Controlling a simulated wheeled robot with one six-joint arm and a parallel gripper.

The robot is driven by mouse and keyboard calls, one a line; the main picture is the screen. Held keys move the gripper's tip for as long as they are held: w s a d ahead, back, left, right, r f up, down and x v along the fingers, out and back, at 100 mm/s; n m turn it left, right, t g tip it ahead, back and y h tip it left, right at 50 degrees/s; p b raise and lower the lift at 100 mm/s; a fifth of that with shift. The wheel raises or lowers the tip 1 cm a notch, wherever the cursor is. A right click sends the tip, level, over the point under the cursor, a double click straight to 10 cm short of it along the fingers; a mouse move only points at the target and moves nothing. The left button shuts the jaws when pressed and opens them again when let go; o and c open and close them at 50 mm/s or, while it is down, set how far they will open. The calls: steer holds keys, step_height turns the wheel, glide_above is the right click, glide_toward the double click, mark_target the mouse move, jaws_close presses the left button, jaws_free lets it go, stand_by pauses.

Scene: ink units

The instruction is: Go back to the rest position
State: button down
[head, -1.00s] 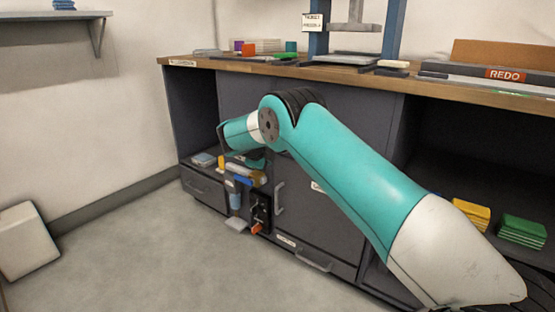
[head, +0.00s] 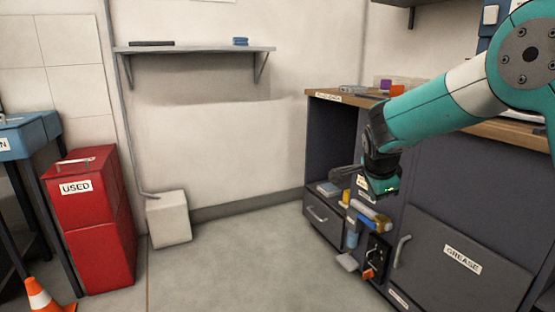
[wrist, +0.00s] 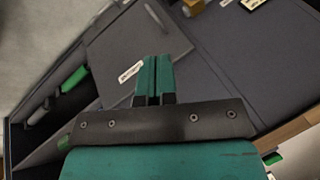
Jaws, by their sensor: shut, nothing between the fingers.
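My gripper (wrist: 154,68) shows in the wrist view with its two teal fingers shut together and nothing between them. In the head view my arm reaches in from the upper right. Its dark wrist and teal end hang in front of the grey cabinet (head: 465,215), above the small items at its left end. The fingers cannot be made out clearly there. In the wrist view a grey panel with a small white label (wrist: 131,72) lies beyond the fingers, apart from them.
A GREASE-labelled door (head: 462,258) and a drawer (head: 322,214) are shut. A wooden worktop (head: 328,95) tops the cabinet. A red USED cabinet (head: 92,225), a white box (head: 169,219) and an orange cone (head: 42,298) stand left. The middle floor is clear.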

steer(key=s+a+r+n+g+y, duration=0.2)
steer(key=s+a+n, duration=0.2)
steer(key=s+n, duration=0.65)
steer(key=s+a+r+n+g+y, duration=0.1)
steer(key=s+a+n+y, duration=0.35)
steer(key=s, duration=1.15)
steer(key=s+a+r+n+g, duration=0.2)
steer(key=s+n, duration=0.7)
steer(key=s, duration=0.4)
step_height(320, 180, up, 36)
steer(key=w+p, duration=0.1)
steer(key=p, duration=3.5)
steer(key=shift+r, duration=0.25)
